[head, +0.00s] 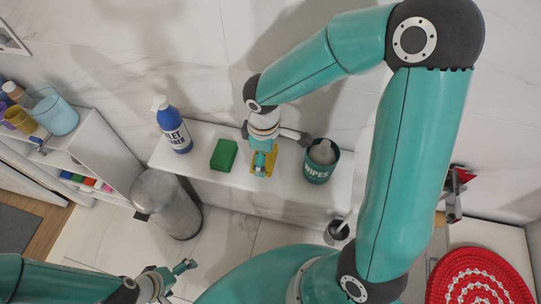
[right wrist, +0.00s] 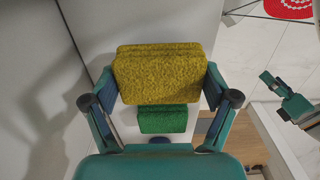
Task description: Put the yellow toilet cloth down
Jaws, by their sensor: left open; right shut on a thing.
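The yellow toilet cloth (head: 271,157) is a thick block over the white ledge (head: 205,172), between the green block and the wipes tub. My right gripper (head: 263,163) points down over it and is shut on it. In the right wrist view the cloth (right wrist: 160,72) sits between the two fingers (right wrist: 159,92), which press on its short sides. I cannot tell whether its underside touches the ledge. My left gripper (head: 179,279) is open and empty, low at the bottom left, away from the ledge. It also shows at the right wrist view's right edge (right wrist: 288,98).
On the ledge, a green block (head: 224,155) and a blue-and-white toilet cleaner bottle (head: 174,127) stand left of the cloth. A dark green wipes tub (head: 320,165) stands right. A grey metal bin (head: 168,205) stands on the floor. Shelves with cups (head: 55,116) are at left.

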